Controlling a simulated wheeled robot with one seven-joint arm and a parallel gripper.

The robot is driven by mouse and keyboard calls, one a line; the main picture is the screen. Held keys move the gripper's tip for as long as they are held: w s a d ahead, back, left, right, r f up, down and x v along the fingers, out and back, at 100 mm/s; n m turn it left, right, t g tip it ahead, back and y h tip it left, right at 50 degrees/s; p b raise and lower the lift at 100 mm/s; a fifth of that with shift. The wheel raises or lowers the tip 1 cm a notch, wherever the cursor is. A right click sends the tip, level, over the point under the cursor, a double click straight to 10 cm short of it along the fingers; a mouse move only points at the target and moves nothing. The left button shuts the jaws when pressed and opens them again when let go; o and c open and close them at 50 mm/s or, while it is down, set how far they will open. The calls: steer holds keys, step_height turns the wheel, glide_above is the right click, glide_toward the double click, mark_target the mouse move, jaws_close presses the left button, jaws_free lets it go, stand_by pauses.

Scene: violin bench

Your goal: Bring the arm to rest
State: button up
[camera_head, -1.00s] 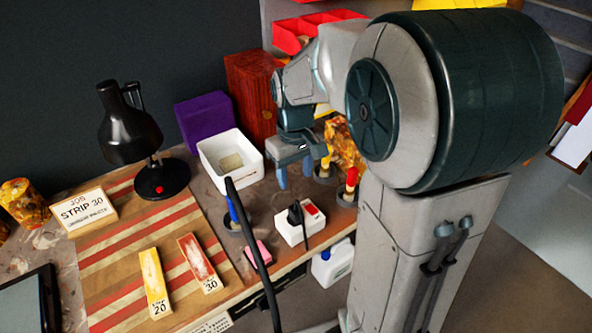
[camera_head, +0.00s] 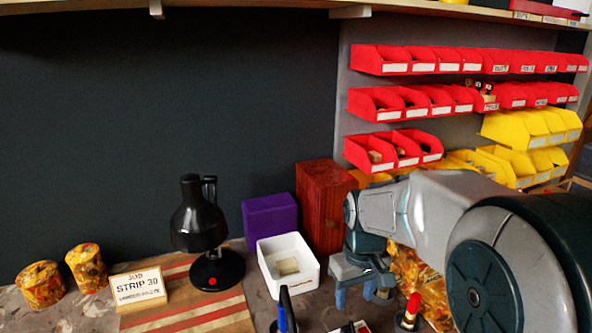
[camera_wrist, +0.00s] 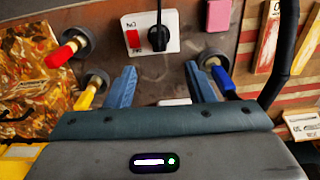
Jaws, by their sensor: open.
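My gripper (camera_head: 364,297) hangs over the bench at the end of my arm, just right of the white tray, in the head view. In the wrist view my gripper (camera_wrist: 160,80) shows two blue fingers spread apart with nothing between them. Beyond the fingers is a white socket box (camera_wrist: 152,32) with a red switch and a black plug. A red-capped holder (camera_wrist: 68,47) and a yellow one (camera_wrist: 92,90) stand left of the fingers, and a blue one (camera_wrist: 222,80) stands by the right finger. Contact with it cannot be told.
The white tray (camera_head: 268,262) holds a pale block. A black lamp (camera_head: 198,225), purple box (camera_head: 270,217) and red wooden box (camera_head: 322,205) stand behind. A sign (camera_head: 137,286) reads STRIP 30. Red bins (camera_head: 380,60) and yellow bins (camera_head: 515,130) hang on the wall.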

steer(key=s+r+m+t, duration=0.2)
steer(key=s+r+m, duration=0.1)
steer(key=s, duration=1)
steer(key=shift+m+t, duration=0.3)
steer(key=shift+c, duration=1.4)
steer(key=shift+a, duration=0.1)
